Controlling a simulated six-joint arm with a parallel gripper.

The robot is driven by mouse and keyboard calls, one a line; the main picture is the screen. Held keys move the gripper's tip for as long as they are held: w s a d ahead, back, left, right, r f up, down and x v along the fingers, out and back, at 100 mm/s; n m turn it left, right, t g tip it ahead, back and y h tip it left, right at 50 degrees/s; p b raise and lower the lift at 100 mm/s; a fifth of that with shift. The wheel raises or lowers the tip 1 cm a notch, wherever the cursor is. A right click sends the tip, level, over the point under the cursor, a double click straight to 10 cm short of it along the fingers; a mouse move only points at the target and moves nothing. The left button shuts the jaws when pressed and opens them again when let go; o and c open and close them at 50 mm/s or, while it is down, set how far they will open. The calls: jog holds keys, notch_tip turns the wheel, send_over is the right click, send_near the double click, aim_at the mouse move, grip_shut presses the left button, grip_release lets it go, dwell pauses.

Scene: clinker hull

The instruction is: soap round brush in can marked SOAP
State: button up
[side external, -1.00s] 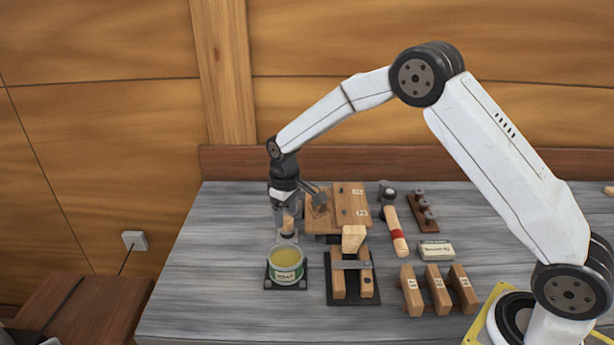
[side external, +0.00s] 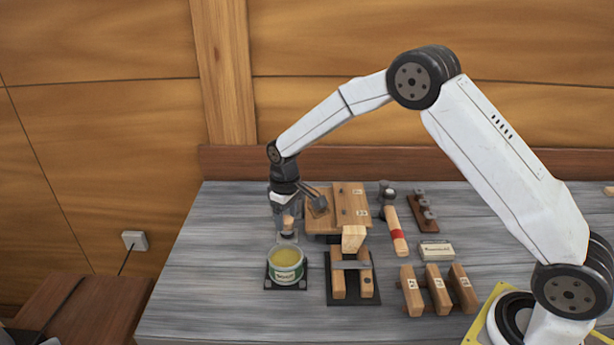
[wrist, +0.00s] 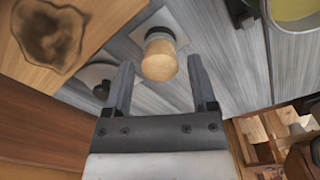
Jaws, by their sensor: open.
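The round brush (wrist: 160,58) has a pale wooden handle with a dark band and stands upright on a small light square pad (wrist: 149,22). It also shows in the side view (side external: 288,224), partly covered by my gripper. My gripper (wrist: 163,72) is open and empty, with one finger on each side of the brush handle in the wrist view. Whether a finger touches it I cannot tell. The can marked SOAP (side external: 286,266) is green and white with yellowish contents. It stands on a dark pad in front of the brush, and its edge shows at top right in the wrist view.
A wooden board (side external: 350,205) lies close right of my gripper. A wooden clamp-like block (side external: 339,285) stands right of the can. A mallet with a red band (side external: 398,237), a small box (side external: 436,251) and upright wooden blocks (side external: 438,290) lie farther right. The left bench is clear.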

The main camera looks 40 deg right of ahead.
aim_at(287, 219)
jog(key=shift+c, duration=0.2)
grip_shut()
jog(key=shift+r, duration=3)
